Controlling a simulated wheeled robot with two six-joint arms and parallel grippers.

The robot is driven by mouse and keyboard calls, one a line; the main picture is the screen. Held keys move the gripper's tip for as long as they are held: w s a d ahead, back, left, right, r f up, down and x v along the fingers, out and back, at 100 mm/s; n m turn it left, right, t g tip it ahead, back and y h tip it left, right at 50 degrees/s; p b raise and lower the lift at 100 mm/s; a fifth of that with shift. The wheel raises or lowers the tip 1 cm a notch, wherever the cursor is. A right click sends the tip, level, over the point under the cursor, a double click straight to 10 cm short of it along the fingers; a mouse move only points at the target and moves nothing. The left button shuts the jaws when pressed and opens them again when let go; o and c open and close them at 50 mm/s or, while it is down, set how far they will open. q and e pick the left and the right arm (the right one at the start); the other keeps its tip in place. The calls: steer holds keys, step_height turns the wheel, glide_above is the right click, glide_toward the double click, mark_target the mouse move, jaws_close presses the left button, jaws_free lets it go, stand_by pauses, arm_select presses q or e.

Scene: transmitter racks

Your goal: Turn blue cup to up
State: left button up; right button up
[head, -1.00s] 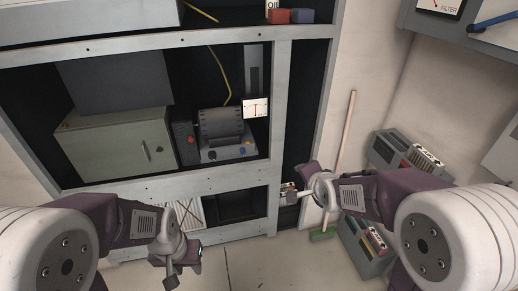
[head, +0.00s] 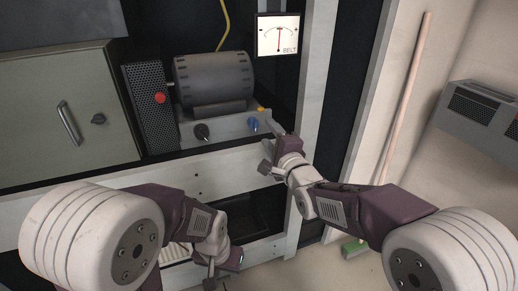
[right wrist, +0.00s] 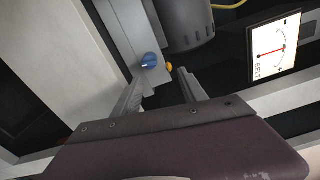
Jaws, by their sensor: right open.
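The only blue cup-like thing I see is a round blue knob (head: 253,124) on the front of the grey motor base, right of a black knob (head: 201,132). In the right wrist view the blue knob (right wrist: 148,59) lies just beyond the fingers, nearer the left one. My right gripper (head: 270,148) is open and empty, a little below and right of the knob, apart from it. Its fingers also show in the right wrist view (right wrist: 158,77). My left gripper (head: 222,272) hangs low in front of the rack; its jaws are hard to make out.
A small yellow part (head: 261,109) sits close beside the blue knob. A BELT meter (head: 278,35) is above right. Rack rails (head: 200,172) run below and right.

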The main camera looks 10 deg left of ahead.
mark_target(256, 127)
steer(key=x, duration=0.3)
steer(key=f+b+x, duration=0.1)
steer(key=x, duration=0.2)
steer(key=a+b+x, duration=0.1)
steer(key=x, duration=0.2)
steer(key=shift+s+f, duration=0.3)
steer(key=shift+s, duration=0.1)
arm_select(q)
step_height(256, 127, down, 3)
steer(key=shift+s+f, duration=0.1)
steer(key=shift+f, duration=0.05)
arm_select(e)
jaws_close()
steer(key=shift+n, duration=0.3)
